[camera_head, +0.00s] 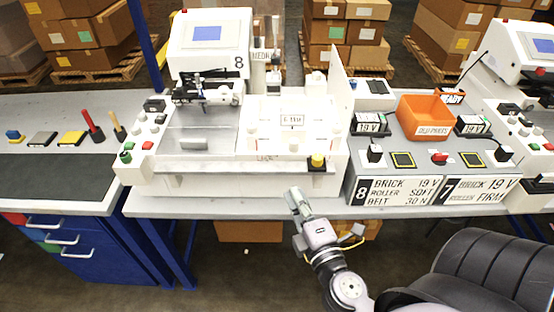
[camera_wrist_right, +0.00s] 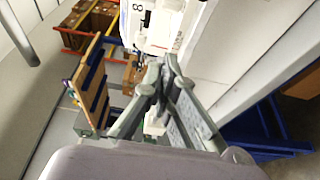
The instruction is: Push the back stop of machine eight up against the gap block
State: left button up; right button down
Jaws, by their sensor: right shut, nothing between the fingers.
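Machine eight (camera_head: 207,48) is the white machine marked 8, with a screen, left of centre on the table. Its white bed (camera_head: 255,165) carries a clear plate at the left, a small label (camera_head: 292,120) and a yellow-topped knob (camera_head: 317,161) at the front right corner. I cannot tell which small parts are the back stop and the gap block. My right gripper (camera_head: 293,194) is shut and empty, in front of the machine near the table's front edge, apart from it. Its closed fingers show in the right wrist view (camera_wrist_right: 160,75). My left gripper is out of view.
A thin white panel (camera_head: 340,80) stands upright at the bed's right. Further right are an orange bin (camera_head: 425,117) and labelled boxes (camera_head: 392,190). Buttons and knobs (camera_head: 127,147) line the machine's left side. A dark mat (camera_head: 60,177) lies on the left table.

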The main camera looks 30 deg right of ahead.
aim_at(294, 141)
jog(key=p+x, duration=0.2)
jog(key=x, duration=0.2)
jog(key=d+p+x, duration=0.1)
jog(key=p+x, duration=0.1)
jog(key=x, duration=0.2)
jog(key=d+p+x, duration=0.1)
jog(key=p+x, duration=0.1)
jog(key=x, duration=0.2)
jog(key=shift+d+r, duration=0.1)
jog(key=shift+d, duration=0.05)
jog(key=shift+w+d, duration=0.15)
jog(key=shift+d, duration=0.3)
